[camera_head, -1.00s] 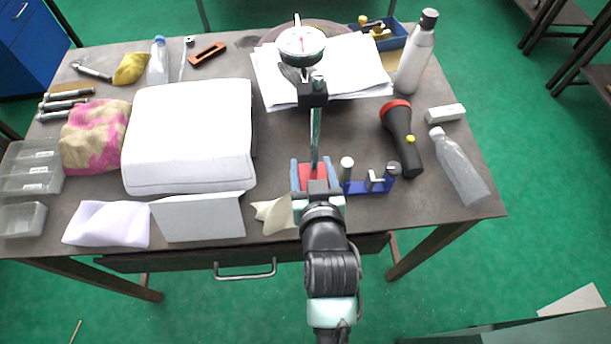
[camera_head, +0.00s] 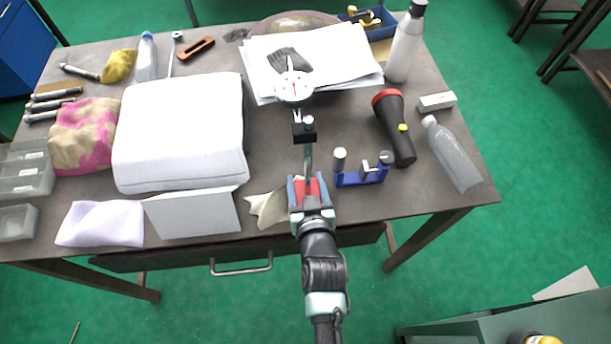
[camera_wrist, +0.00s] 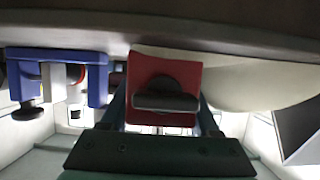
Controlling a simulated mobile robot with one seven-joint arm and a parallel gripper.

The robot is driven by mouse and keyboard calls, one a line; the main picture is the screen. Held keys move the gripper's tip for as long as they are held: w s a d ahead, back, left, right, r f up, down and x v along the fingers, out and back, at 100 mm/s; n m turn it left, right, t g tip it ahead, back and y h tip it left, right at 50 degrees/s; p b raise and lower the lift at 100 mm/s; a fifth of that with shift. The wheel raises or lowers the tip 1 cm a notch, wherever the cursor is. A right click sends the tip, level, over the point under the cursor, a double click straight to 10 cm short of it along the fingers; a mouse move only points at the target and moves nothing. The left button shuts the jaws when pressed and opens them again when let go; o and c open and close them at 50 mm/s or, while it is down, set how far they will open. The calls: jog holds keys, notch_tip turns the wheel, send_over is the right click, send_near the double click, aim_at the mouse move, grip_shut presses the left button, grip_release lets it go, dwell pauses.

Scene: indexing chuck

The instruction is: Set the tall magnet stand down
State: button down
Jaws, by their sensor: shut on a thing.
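The tall magnet stand has a red base (camera_head: 309,188), a thin upright post (camera_head: 308,160), a black clamp and a round white dial gauge (camera_head: 294,88) on top. My gripper (camera_head: 309,192) is shut on the base, one blue finger on each side, near the front edge of the table. In the wrist view the red base (camera_wrist: 190,73) fills the space between the fingers, with a dark round knob and a bar on its face. The stand looks about upright. I cannot tell whether its underside touches the table.
A blue fixture with pegs (camera_head: 347,181) stands close on the right, and a beige cloth (camera_head: 264,207) lies close on the left. White paper sheets (camera_head: 345,62) lie behind. A black and red torch (camera_head: 396,130) and bottle (camera_head: 455,155) are farther right. Bare tabletop shows behind the stand.

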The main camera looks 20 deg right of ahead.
jog(key=shift+w+r, duration=0.1)
jog(key=shift+r, duration=0.15)
jog(key=shift+f, duration=0.15)
jog(key=shift+c, duration=2)
grip_release()
jog(key=shift+f, duration=0.2)
jog(key=shift+o, duration=1.4)
jog(key=shift+r, duration=0.1)
